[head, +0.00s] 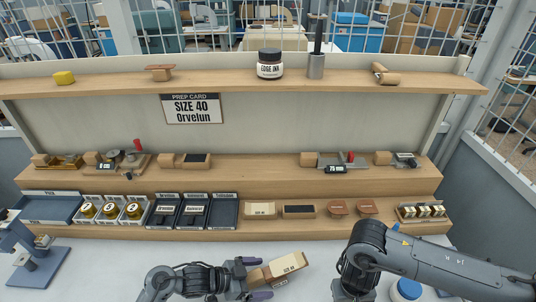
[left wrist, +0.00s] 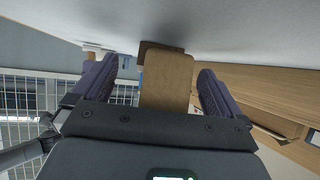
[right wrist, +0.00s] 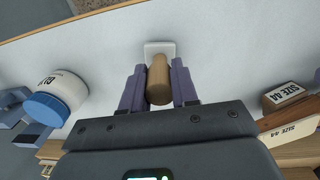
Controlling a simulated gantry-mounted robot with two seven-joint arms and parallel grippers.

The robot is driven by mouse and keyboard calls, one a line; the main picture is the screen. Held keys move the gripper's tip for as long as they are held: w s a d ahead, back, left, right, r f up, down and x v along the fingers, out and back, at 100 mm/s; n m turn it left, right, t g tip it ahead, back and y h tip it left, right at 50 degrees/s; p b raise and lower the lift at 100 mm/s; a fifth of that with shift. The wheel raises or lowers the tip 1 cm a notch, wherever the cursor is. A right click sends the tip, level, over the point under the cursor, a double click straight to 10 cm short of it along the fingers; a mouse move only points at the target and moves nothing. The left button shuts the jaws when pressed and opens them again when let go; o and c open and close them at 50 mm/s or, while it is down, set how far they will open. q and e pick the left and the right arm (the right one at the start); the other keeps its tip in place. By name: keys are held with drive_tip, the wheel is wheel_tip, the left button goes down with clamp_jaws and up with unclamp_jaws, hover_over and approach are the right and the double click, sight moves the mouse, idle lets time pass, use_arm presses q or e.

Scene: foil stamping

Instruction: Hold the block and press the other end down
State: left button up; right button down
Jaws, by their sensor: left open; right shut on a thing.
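A light wooden block (head: 285,265) with a white label lies on the pale worktop, front centre in the head view. My left gripper (head: 258,277) is open, its purple fingers at the block's left end. In the left wrist view a brown wooden piece (left wrist: 166,82) lies between the open fingers, with clear gaps on both sides. My right gripper (right wrist: 158,92) is shut on a round wooden handle (right wrist: 158,75), with a small white piece (right wrist: 158,50) at its far end. In the head view my right arm hides this gripper. "SIZE 44" labels (right wrist: 285,94) show at right in the right wrist view.
A blue-capped white jar (right wrist: 55,95) stands left of my right gripper; it also shows in the head view (head: 405,289). Trays and tools fill the stepped wooden shelves (head: 290,182) behind. A card (head: 191,108) reads "SIZE 40 Orvelun". A blue stand (head: 38,265) is at left.

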use_arm(q)
drive_tip(key=shift+f, duration=0.1)
drive_tip(key=shift+c, duration=0.2)
drive_tip(key=c, duration=1.4)
drive_tip(key=o, duration=0.9)
drive_tip(key=shift+a, duration=0.1)
